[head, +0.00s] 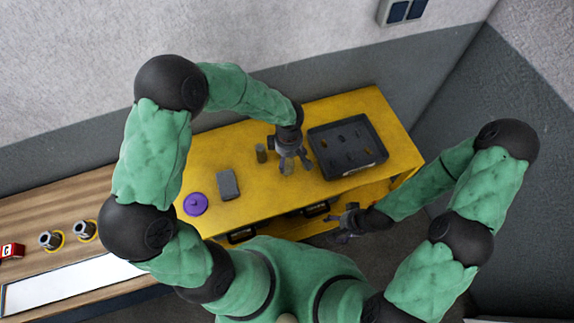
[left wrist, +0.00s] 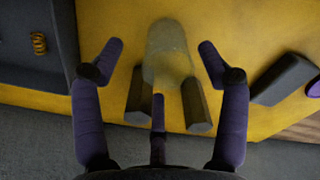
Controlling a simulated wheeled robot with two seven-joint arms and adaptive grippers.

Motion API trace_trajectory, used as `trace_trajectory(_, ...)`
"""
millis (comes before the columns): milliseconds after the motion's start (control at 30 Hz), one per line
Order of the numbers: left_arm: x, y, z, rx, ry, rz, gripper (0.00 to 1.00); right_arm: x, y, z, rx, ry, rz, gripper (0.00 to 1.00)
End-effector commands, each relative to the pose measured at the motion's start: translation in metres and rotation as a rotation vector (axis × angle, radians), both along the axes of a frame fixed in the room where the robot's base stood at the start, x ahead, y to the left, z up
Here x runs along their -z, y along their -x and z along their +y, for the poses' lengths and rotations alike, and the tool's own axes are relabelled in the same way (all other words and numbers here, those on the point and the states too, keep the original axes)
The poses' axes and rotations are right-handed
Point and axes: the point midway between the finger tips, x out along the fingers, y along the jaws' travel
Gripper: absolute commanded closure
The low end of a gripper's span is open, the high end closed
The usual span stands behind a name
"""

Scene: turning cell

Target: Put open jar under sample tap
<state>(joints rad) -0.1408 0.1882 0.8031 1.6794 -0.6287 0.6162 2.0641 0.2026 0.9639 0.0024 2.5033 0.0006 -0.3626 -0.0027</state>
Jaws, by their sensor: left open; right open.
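A pale, see-through jar (left wrist: 167,50) stands on the yellow worktop. It also shows in the head view (head: 287,168), partly covered by my left gripper (head: 288,160). In the left wrist view this gripper (left wrist: 160,50) is open, with the jar between its spread purple fingers; I cannot tell whether they touch it. My right gripper (head: 346,222) is open and empty, off the front edge of the worktop. A purple disc (head: 195,204) lies at the worktop's left end; it may be a lid. I cannot make out a sample tap.
A black tray (head: 375,165) lies right of the jar. Olive posts (left wrist: 140,95) (left wrist: 197,106) stand close to it. A grey block (head: 228,184) sits left. The wooden bench (head: 40,208) bears two metal fittings (head: 50,240) (head: 85,230) and a red block (head: 12,250).

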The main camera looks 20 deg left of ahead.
Motion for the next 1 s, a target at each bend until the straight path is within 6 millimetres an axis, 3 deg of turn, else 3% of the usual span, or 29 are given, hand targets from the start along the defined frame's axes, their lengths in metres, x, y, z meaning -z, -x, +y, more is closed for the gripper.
trace_trajectory(300, 0.042, 0.007, 0.004, 0.0, 0.0, 0.004, 0.25, -0.002, 0.0, 0.0, 0.0, 0.0, 0.0, 0.24)
trace_trajectory(633, 0.047, 0.007, 0.004, 0.0, 0.0, 0.002, 0.25, -0.002, 0.0, 0.0, 0.0, 0.0, 0.0, 0.24)
trace_trajectory(667, 0.047, 0.007, 0.004, 0.0, 0.0, 0.002, 0.31, -0.002, 0.0, 0.0, 0.0, 0.0, 0.0, 0.24)
trace_trajectory(833, 0.047, 0.007, 0.004, 0.0, 0.0, 0.002, 0.79, -0.002, 0.0, 0.0, 0.0, 0.0, 0.0, 0.24)
trace_trajectory(967, 0.047, 0.007, 0.004, 0.0, 0.0, 0.002, 0.82, -0.002, 0.0, 0.0, 0.0, 0.0, 0.0, 0.24)
trace_trajectory(1000, 0.047, 0.006, 0.004, 0.0, 0.0, 0.002, 0.86, -0.002, 0.0, 0.0, 0.0, 0.0, 0.0, 0.24)
